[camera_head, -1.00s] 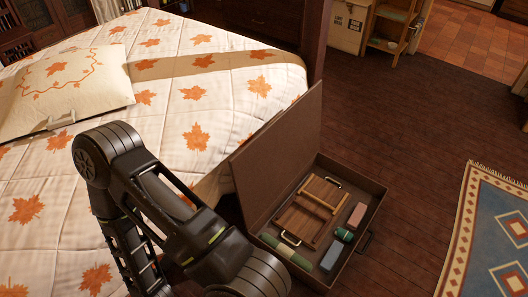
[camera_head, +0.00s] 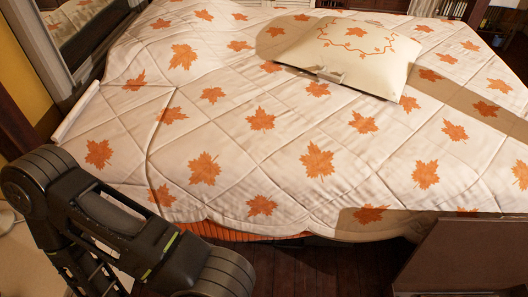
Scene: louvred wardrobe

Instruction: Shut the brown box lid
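The brown box lid (camera_head: 460,255) stands raised at the lower right corner of the head view, its right and lower parts cut off by the frame. The box body and its contents are out of view. My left arm comes in at the lower left, well to the left of the lid, with bed and floor between them. Its gripper is below the frame edge and cannot be seen. My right arm and gripper do not show.
A bed with a leaf-patterned quilt (camera_head: 262,121) fills most of the view, with a cream pillow (camera_head: 350,52) on it. A strip of dark wooden floor (camera_head: 325,268) is bare between the bed and the lower edge.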

